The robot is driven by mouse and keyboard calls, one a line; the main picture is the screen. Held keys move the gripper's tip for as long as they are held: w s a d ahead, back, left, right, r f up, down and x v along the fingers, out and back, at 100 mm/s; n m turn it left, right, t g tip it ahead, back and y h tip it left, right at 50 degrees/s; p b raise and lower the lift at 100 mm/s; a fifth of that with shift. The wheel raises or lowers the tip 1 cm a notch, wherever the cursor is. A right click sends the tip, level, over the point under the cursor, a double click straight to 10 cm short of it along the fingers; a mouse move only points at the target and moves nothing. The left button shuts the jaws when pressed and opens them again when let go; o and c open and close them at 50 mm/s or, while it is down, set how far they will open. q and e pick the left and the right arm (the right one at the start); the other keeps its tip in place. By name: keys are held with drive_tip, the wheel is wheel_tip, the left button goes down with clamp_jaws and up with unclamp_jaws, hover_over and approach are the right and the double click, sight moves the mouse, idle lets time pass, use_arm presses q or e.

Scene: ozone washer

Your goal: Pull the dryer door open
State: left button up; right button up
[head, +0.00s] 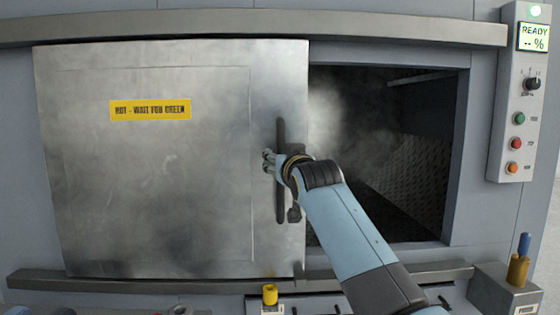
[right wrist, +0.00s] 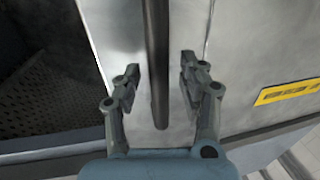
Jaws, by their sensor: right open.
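The dryer door (head: 160,190) is a metal sliding panel with a yellow warning label (head: 150,109). It stands to the left, and the dark dryer opening (head: 400,150) shows to its right, with haze in it. The dark vertical door handle (head: 281,205) is near the door's right edge. My right gripper (head: 268,160) is at the handle. In the right wrist view the handle (right wrist: 157,60) runs between the two open fingers of the right gripper (right wrist: 160,80), with a gap visible on each side. My left gripper is not in view.
An upper rail (head: 400,30) and a lower rail (head: 150,284) run along the door. A control panel (head: 524,95) at the right reads READY and has several buttons. A box (head: 500,292) with a blue-and-yellow item stands at the lower right. A yellow knob (head: 270,294) is at the bottom.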

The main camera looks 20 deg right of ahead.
drive_tip(key=s, duration=0.6)
drive_tip(key=shift+s+a, duration=0.2)
drive_tip(key=shift+s, duration=0.2)
drive_tip(key=shift+f, duration=0.15)
drive_tip(key=s+d+f+g+b, duration=0.1)
drive_tip(key=s+f+g+b, duration=0.45)
drive_tip(key=f, duration=1.35)
drive_tip(key=s+d+f+n+g+b, duration=0.15)
drive_tip(key=s+f, duration=0.65)
drive_tip(key=f, duration=1.1)
drive_tip(key=s+d+f+g+b, duration=0.2)
drive_tip(key=s+f+b, duration=0.35)
drive_tip(key=f, duration=1.35)
drive_tip(key=s+d+f+g+b, duration=0.25)
drive_tip(key=s+f+g, duration=0.25)
drive_tip(key=s+f, duration=1.5)
drive_tip(key=s+d+f+g, duration=0.1)
drive_tip(key=s+d+f, duration=0.1)
drive_tip(key=s, duration=1)
drive_tip(key=s+d+f+g, duration=0.1)
drive_tip(key=s+f, duration=0.3)
drive_tip(key=s, duration=0.8)
drive_tip(key=shift+s+d+f+m+g+b, duration=0.2)
drive_tip(key=shift+d+m+g+b, duration=0.2)
drive_tip(key=shift+g, duration=0.2)
